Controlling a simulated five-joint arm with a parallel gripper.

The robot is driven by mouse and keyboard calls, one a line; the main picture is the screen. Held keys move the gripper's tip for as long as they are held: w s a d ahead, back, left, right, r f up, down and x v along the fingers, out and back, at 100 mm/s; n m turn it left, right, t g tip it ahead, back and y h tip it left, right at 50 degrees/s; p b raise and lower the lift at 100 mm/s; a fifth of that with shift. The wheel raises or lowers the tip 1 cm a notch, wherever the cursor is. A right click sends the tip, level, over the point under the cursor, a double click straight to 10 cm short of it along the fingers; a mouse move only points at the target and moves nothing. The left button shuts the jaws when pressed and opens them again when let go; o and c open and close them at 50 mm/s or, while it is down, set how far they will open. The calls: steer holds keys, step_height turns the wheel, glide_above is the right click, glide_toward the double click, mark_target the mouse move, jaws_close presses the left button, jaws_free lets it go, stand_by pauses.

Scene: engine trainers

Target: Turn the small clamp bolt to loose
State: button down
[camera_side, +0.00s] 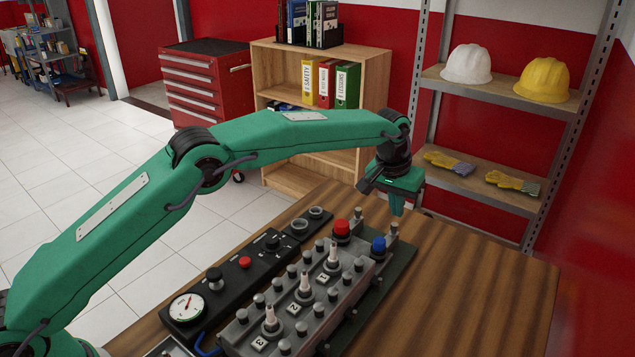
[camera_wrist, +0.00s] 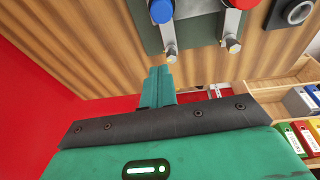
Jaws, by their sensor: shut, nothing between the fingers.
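Two small metal clamp bolts show at the far end of the engine trainer (camera_side: 300,310). One bolt (camera_wrist: 171,56) sits at the end of a bracket by the blue cap (camera_wrist: 160,11), and the other bolt (camera_wrist: 233,45) by the red cap (camera_wrist: 238,4). I cannot tell which one is the task's small clamp bolt, nor how tight either is. My green gripper (camera_side: 397,211) is shut and empty, pointing down near the blue cap's end of the trainer. In the wrist view its fingertips (camera_wrist: 160,70) appear just below the blue-side bolt; contact is not clear.
Several upright pegs and numbered white-tipped parts (camera_side: 305,285) stand along the trainer. A black control panel (camera_side: 225,285) with a gauge lies left of it. Bare wooden table (camera_side: 480,290) is free on the right. Shelves (camera_side: 500,85) with helmets stand behind.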

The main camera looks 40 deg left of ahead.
mark_target(394, 229)
steer(key=shift+a, duration=0.1)
steer(key=shift+w+a+r, duration=0.1)
steer(key=shift+a+r, duration=0.15)
steer(key=shift+a, duration=0.2)
steer(key=shift+w+a+r, duration=0.1)
steer(key=shift+a+r, duration=0.15)
steer(key=shift+a, duration=0.2)
steer(key=shift+f, duration=0.1)
steer(key=shift+s+a+x, duration=0.1)
steer(key=shift+s+x, duration=0.15)
steer(key=shift+x, duration=0.85)
steer(key=shift+s+a+x, duration=0.1)
steer(key=shift+s+x, duration=0.1)
steer(key=shift+x, duration=0.9)
steer(key=shift+s+a+x, duration=0.1)
steer(key=shift+s+x, duration=0.15)
steer(key=shift+x, duration=0.85)
steer(key=shift+f, duration=0.2)
steer(key=shift+w+d, duration=0.1)
steer(key=shift+w, duration=0.15)
steer(key=shift+d, duration=0.8)
steer(key=shift+s, duration=0.1)
